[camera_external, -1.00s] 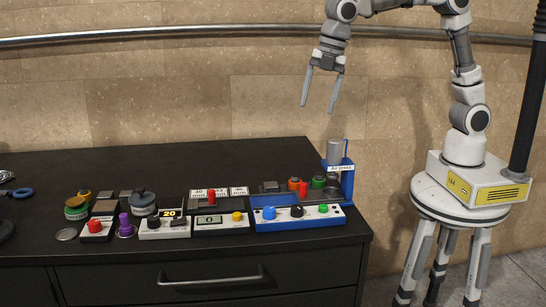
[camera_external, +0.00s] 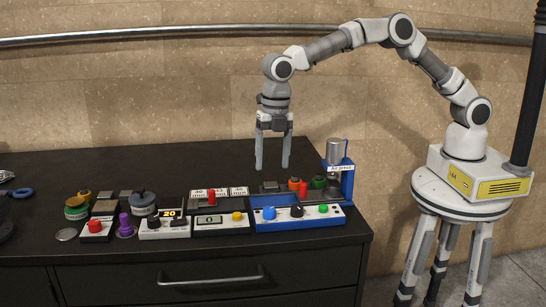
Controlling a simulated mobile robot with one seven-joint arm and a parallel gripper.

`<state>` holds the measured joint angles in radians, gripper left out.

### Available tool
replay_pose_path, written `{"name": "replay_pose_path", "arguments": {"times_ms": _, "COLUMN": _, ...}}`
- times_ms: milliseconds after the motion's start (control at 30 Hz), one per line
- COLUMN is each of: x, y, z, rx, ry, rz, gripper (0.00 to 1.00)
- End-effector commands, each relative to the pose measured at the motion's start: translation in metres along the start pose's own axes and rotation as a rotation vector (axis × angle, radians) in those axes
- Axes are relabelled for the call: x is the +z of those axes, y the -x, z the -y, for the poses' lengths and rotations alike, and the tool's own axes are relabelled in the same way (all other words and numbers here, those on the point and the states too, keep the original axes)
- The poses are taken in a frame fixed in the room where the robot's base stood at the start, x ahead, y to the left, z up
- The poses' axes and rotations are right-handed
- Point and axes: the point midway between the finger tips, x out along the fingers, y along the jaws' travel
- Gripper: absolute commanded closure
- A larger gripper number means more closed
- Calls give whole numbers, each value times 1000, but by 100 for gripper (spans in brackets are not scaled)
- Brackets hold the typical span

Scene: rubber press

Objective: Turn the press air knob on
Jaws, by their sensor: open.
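The blue press (camera_external: 347,183) with the label "Air press" and a grey cylinder on top stands at the right end of the black bench. Its white front panel (camera_external: 290,218) carries a blue knob (camera_external: 269,213), a black knob (camera_external: 297,211) and a green button (camera_external: 323,209). A red lever (camera_external: 303,188) stands behind the panel. I cannot tell from the markings which control is the air knob. My gripper (camera_external: 272,168) points straight down, open and empty, above or behind the press's left part. Its fingers touch nothing that I can make out.
Left of the press stand a small panel with a yellow button (camera_external: 237,217), a box with a "20" display (camera_external: 165,226), a purple knob (camera_external: 125,226) and a red button (camera_external: 95,226). Orange and green pieces sit behind the lever.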

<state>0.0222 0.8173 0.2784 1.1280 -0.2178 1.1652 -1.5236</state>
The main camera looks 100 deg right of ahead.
Motion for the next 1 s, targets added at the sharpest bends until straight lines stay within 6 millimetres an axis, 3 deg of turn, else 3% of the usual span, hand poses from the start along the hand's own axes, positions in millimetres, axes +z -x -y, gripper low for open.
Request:
{"name": "replay_pose_path", "arguments": {"times_ms": 300, "x": 0, "y": -72, "z": 1, "rx": -3, "ry": -1, "rz": -1, "gripper": 27}}
{"name": "replay_pose_path", "arguments": {"times_ms": 500, "x": 0, "y": -107, "z": 1, "rx": -2, "ry": -2, "rz": 0, "gripper": 27}}
{"name": "replay_pose_path", "arguments": {"times_ms": 700, "x": 0, "y": -126, "z": 0, "rx": -1, "ry": -2, "rz": 0, "gripper": 27}}
{"name": "replay_pose_path", "arguments": {"times_ms": 1000, "x": 0, "y": -130, "z": 0, "rx": 1, "ry": -2, "rz": 0, "gripper": 27}}
